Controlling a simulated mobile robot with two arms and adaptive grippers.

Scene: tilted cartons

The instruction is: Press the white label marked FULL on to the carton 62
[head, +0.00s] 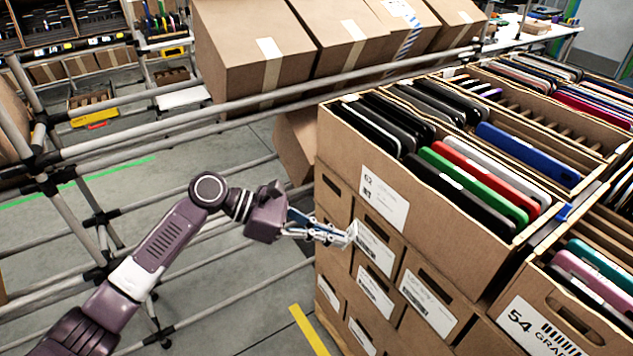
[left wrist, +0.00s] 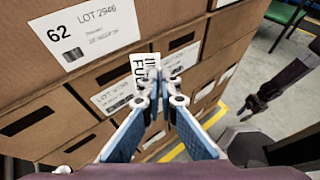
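Carton 62 (head: 440,235) is a brown open carton at the top of the stack, filled with upright coloured items. Its front bears a printed 62 label (head: 384,196), which also shows in the left wrist view (left wrist: 85,35). My left gripper (head: 345,235) is at the stack, low and left of that label. In the left wrist view its fingertips (left wrist: 165,92) are shut on the white FULL label (left wrist: 143,73). A dark arm end (left wrist: 252,103), seemingly my right one, is indistinct.
More labelled cartons (head: 428,302) are stacked below, and carton 54 (head: 590,320) stands at the right. A tube rack (head: 250,105) holding tilted cartons (head: 255,50) runs behind my left arm. A green chair (left wrist: 285,14) shows in the left wrist view.

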